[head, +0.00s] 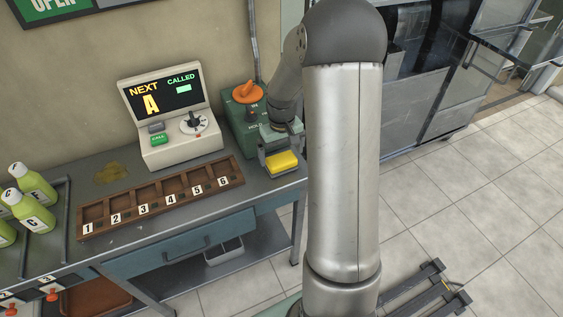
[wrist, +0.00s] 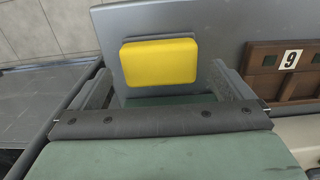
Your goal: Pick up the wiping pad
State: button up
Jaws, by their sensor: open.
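The wiping pad (head: 283,162) is a yellow block at the right end of the grey table, just right of the numbered rack. It also shows in the wrist view (wrist: 159,61), lying on the grey tabletop. My gripper (head: 280,150) is low over this end of the table, right at the pad. In the wrist view my gripper (wrist: 161,72) is open, with one finger on each side of the pad and gaps between. The pad lies mostly ahead of the fingertips in that picture. I cannot tell the height between fingers and pad.
A wooden rack (head: 163,209) with numbered slots runs along the table front (head: 262,183). A display console (head: 183,145) and a green box with an orange knob (head: 240,130) stand behind. Green bottles (head: 36,186) stand at left. A brown smear (head: 111,172) marks the tabletop.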

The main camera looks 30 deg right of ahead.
aim_at(282, 158)
jog(key=shift+w+f, duration=0.15)
jog(key=shift+f, duration=1.7)
jog(key=c, duration=0.8)
jog(key=shift+c, duration=0.2)
jog(key=shift+r, duration=0.15)
jog(key=shift+r, duration=0.2)
notch_tip(282, 158, up, 2)
jog(key=shift+r, duration=0.15)
jog(key=s+a+r+b, duration=0.1)
jog(key=s+a+r, duration=0.7)
jog(key=s+r, duration=0.2)
jog(key=shift+s+a+b, duration=0.25)
jog(key=shift+s+b, duration=0.15)
jog(key=shift+s, duration=0.2)
